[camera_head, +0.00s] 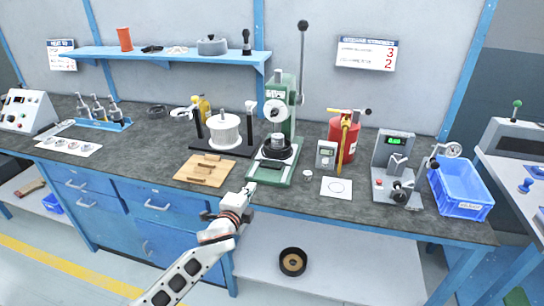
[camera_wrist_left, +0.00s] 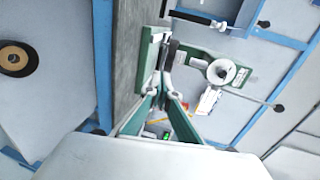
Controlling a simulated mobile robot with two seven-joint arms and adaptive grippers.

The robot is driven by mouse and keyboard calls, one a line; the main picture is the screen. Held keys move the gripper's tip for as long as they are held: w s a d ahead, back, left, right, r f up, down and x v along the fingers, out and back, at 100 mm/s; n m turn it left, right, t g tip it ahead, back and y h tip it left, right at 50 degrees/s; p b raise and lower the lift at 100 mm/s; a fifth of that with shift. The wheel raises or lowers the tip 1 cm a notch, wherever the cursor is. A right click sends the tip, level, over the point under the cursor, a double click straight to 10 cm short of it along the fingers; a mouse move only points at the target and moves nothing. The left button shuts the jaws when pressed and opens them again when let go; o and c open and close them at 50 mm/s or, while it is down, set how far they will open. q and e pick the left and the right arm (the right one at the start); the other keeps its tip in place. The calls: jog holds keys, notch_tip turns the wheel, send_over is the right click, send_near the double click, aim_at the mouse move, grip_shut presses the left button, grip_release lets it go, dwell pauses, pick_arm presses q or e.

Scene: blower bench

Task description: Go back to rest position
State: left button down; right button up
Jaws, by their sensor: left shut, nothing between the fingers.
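My left arm comes in from the bottom of the head view. Its gripper (camera_head: 248,190) is in front of the bench's front edge, just below the green arbor press (camera_head: 282,118). In the left wrist view the two fingers of this gripper (camera_wrist_left: 167,82) come together at the tips, shut with nothing between them. The press base also shows close past the fingertips in that view (camera_wrist_left: 150,52). I cannot tell whether the tips touch it. My right gripper is in neither view.
A wooden board (camera_head: 205,170) lies left of the press, with a white spool on a black stand (camera_head: 225,132) behind it. A red canister (camera_head: 343,130), a gauge fixture (camera_head: 397,165) and a blue bin (camera_head: 460,188) stand to the right. Floor space in front is clear.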

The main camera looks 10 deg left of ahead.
pick_arm(q)
jog(key=s+d+f+n+g+h, duration=0.25)
jog(key=s+f+n, duration=0.45)
jog(key=s+f, duration=0.9)
jog(key=s+f+n+g, duration=0.2)
jog(key=s+n, duration=0.5)
jog(key=s, duration=1.2)
jog(key=shift+s+f, duration=0.3)
jog(key=shift+f, duration=0.25)
jog(key=shift+a+g, duration=0.1)
jog(key=shift+g, duration=0.15)
